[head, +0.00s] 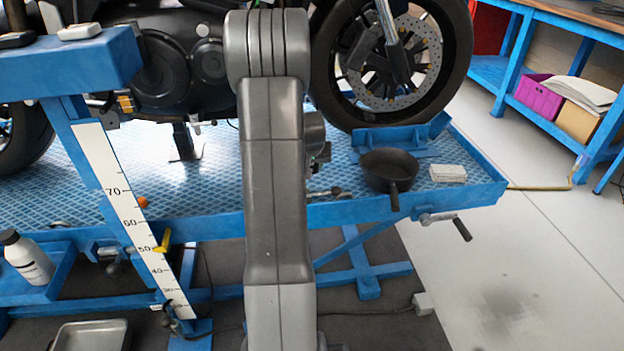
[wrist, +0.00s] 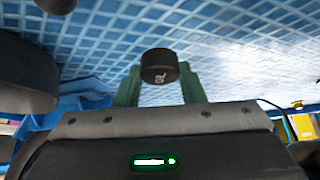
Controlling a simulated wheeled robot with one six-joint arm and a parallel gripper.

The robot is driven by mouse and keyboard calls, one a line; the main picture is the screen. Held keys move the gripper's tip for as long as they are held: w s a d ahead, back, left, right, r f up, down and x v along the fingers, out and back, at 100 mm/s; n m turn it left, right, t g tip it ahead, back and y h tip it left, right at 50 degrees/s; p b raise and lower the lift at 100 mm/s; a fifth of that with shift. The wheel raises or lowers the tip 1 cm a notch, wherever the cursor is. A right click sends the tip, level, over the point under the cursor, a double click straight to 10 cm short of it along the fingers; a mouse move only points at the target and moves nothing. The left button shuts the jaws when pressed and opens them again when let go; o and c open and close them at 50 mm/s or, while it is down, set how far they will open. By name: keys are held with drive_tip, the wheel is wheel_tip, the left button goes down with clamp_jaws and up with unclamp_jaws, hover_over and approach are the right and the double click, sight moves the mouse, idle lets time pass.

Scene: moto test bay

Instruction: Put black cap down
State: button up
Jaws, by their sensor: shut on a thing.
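The black cap (wrist: 159,64) shows in the wrist view with a pale marking on its side. It sits between the two green fingers of my gripper (wrist: 160,72), which is shut on it. The blue patterned lift platform (wrist: 245,60) fills the background behind the cap. I cannot tell how far the cap is from that surface. In the head view my arm hides the cap and most of the gripper. The platform (head: 205,195) shows there on both sides of my arm, with a motorcycle on it.
A black pan (head: 388,168) and a white block (head: 447,173) sit at the platform's right end, near the front wheel (head: 395,70). Small parts (head: 325,193) lie on the front edge. Floor is clear at right.

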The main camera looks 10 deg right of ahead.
drive_tip(key=shift+f+b, duration=0.7)
drive_tip(key=shift+f, duration=1.55)
drive_tip(key=shift+f, duration=0.25)
drive_tip(key=o, duration=1.2)
drive_tip(key=shift+r, duration=0.1)
drive_tip(key=shift+s+r, duration=0.1)
drive_tip(key=shift+r, duration=0.4)
drive_tip(key=p+v, duration=0.3)
drive_tip(key=v, duration=0.8)
drive_tip(key=shift+s, duration=0.25)
